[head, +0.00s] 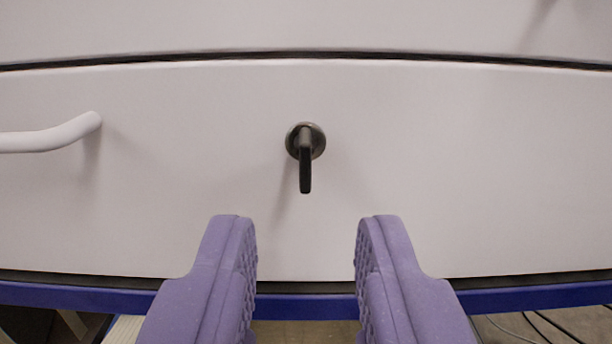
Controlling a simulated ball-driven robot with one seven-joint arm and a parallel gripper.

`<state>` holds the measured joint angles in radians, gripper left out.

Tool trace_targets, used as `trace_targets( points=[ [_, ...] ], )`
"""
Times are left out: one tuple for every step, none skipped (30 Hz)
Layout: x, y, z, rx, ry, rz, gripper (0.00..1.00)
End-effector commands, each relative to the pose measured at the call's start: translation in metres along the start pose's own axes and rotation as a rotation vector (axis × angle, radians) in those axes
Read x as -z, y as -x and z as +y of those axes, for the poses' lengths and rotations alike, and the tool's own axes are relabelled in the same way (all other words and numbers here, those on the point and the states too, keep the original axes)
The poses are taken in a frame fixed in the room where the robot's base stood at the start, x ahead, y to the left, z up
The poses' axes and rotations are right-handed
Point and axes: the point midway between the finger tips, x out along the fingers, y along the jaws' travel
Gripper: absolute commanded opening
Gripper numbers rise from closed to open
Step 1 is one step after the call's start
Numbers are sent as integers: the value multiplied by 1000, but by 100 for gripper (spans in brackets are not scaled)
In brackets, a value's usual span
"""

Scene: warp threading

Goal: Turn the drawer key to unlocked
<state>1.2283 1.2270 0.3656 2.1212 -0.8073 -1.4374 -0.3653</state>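The drawer key (305,170) is dark and sits in a round dark lock (315,141) on the white drawer front (440,170). Its flat bow appears edge-on and points down in the picture. My gripper (306,228) has two purple fingers, spread wide with nothing between them. The key lies ahead of the gap between the fingertips, a little above them in the picture. The fingers appear apart from the key; how far they are from the drawer front I cannot tell.
A white bar handle (50,137) sticks out of the drawer front at the left. Another drawer front (300,25) lies above a dark seam. A blue frame edge (540,299) runs below. Cables (540,325) lie at the lower right. The front around the key is clear.

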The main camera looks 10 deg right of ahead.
Motion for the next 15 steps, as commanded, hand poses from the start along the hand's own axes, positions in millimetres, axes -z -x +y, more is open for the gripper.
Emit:
trace_targets(
  points=[
    [0, -8, 0, 1, 2, 3, 32],
    [0, -14, 0, 1, 2, 4, 32],
    [0, -21, -1, 2, 2, 3, 32],
    [0, -27, 0, 1, 3, 4, 32],
    [0, -32, 0, 1, 2, 3, 32],
    [0, -39, 0, 1, 2, 4, 32],
    [0, -44, 0, 1, 1, 3, 32],
    [0, -49, 0, 1, 1, 3, 32],
    [0, -54, 0, 0, 2, 3, 32],
    [0, -58, 0, 1, 2, 2, 32],
    [0, -60, 0, 1, 1, 2, 32],
    [1, -64, 0, 1, 1, 2, 32],
    [1, -65, 0, 1, 1, 3, 32],
    [1, -67, 0, 1, 1, 2, 32],
    [1, -68, 0, 1, 1, 1, 32]
  ],
)
